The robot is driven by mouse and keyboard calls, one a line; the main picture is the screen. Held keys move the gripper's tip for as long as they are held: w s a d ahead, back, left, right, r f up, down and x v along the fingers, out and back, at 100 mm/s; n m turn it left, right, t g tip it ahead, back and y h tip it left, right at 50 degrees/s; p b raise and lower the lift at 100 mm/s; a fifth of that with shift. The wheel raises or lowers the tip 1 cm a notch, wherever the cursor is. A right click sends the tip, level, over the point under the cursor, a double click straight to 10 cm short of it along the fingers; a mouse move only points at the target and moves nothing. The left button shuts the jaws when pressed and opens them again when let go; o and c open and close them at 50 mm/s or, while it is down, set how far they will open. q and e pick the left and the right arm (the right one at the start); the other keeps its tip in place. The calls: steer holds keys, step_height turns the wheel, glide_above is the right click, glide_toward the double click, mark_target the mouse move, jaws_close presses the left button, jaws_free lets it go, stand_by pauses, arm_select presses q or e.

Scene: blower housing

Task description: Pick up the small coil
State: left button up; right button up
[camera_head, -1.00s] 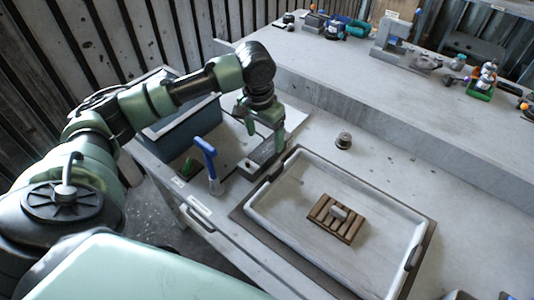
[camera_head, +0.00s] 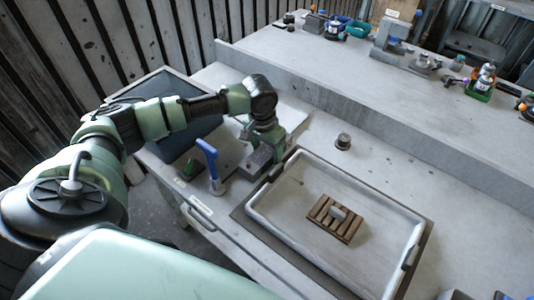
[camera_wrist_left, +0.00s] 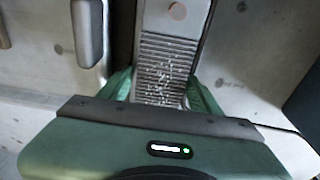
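I cannot tell for certain which thing is the small coil. A small dark round piece (camera_head: 343,141) stands on the bench behind the tray, and a small pale grey block (camera_head: 338,213) lies on a slatted wooden rack (camera_head: 322,221). My left gripper (camera_head: 268,152) is low over a grey metal fixture (camera_head: 258,162) left of the tray. In the left wrist view, the gripper's green fingers (camera_wrist_left: 160,92) are apart, on either side of a ribbed metal plate (camera_wrist_left: 166,62) with bright specks on it. No coil shows clearly between them. My right gripper is not in view.
The white tray (camera_head: 275,232) with dark handles holds the rack. A blue-handled tool (camera_head: 208,160) stands left of the fixture, near a dark bin (camera_head: 178,128). A raised shelf (camera_head: 330,75) with several small items runs along the back. The bench right of the round piece is clear.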

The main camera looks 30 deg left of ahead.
arm_select(q)
steer(key=shift+w, duration=0.1)
jaws_close()
